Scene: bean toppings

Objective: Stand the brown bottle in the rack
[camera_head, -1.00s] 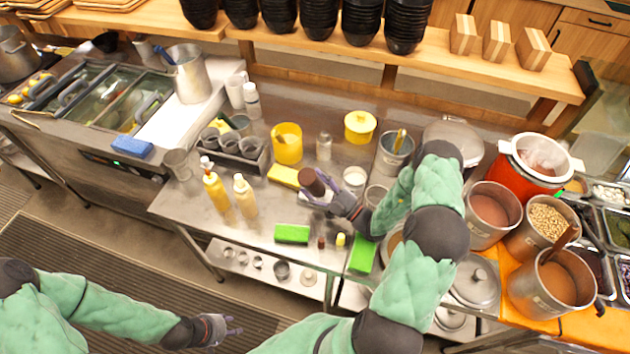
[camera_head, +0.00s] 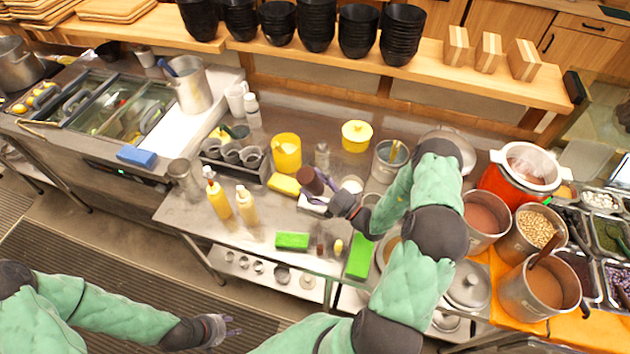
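The brown bottle (camera_head: 311,181) is above the middle of the steel counter, tilted, with its dark brown end up and to the left. A grey rack (camera_head: 263,172) holding several metal cups stands to the left. My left gripper (camera_head: 228,327) is low at the left, over the floor, fingers apart and empty.
Two yellow squeeze bottles (camera_head: 219,200) stand left of the pale box. A yellow container (camera_head: 287,152), a yellow sponge (camera_head: 284,184) and a clear shaker (camera_head: 322,155) are close by. Green sponges (camera_head: 292,240) lie at the front edge. Pots (camera_head: 486,217) crowd the right.

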